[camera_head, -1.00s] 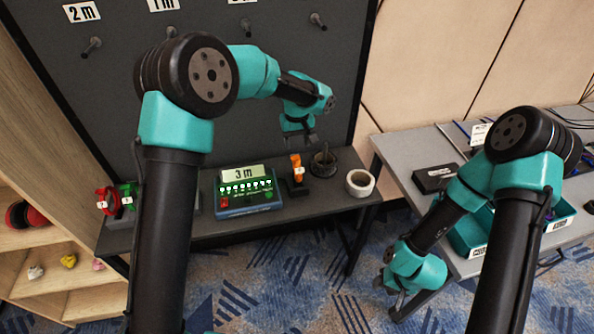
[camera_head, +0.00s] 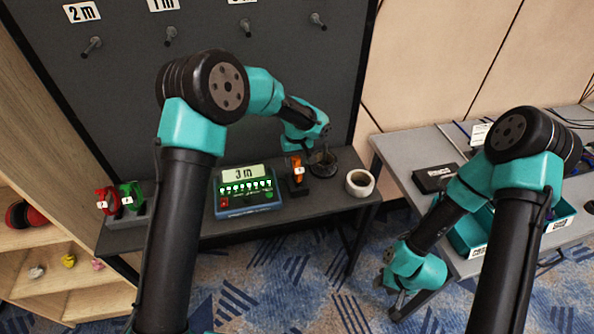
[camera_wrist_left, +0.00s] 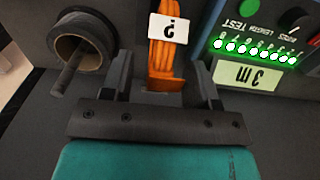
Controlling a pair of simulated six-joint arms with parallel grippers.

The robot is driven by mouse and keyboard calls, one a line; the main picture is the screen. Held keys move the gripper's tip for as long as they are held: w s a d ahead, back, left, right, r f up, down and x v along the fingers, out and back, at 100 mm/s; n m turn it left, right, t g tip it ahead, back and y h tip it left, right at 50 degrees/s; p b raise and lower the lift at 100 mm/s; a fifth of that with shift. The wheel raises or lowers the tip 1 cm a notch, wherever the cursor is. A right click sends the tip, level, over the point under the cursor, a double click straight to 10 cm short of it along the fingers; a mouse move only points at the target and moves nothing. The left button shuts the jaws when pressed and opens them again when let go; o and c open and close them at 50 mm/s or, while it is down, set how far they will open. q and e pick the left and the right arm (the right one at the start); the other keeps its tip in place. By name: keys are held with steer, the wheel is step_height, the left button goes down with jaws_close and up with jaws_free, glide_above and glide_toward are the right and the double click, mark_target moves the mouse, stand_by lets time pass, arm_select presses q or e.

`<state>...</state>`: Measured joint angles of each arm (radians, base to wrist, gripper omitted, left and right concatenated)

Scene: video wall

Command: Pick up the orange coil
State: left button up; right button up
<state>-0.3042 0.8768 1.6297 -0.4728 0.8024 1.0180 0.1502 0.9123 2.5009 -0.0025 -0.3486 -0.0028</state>
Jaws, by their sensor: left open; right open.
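The orange coil (camera_head: 298,172) stands upright in a dark holder on the shelf below the grey panel and bears a white tag. My left gripper (camera_head: 300,148) is just above it, and its wrist hides the coil's top in the head view. In the left wrist view the orange coil (camera_wrist_left: 178,62) lies between the two fingers of my open left gripper (camera_wrist_left: 163,68), with gaps showing at both sides. It is not gripped. My right gripper (camera_head: 390,284) hangs low by the side table, open and empty, its fingers partly hidden.
A length tester (camera_head: 245,190) showing "3 m" is left of the coil. A roll of tape (camera_head: 359,183) is right. Red (camera_head: 106,200) and green (camera_head: 130,196) coils stand at the shelf's left end. Pegs (camera_head: 170,36) stick out of the panel above.

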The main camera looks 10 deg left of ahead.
arm_select(q)
step_height(320, 180, down, 2)
steer(key=shift+f, duration=0.1)
stand_by(0.4)
steer(key=c, duration=1)
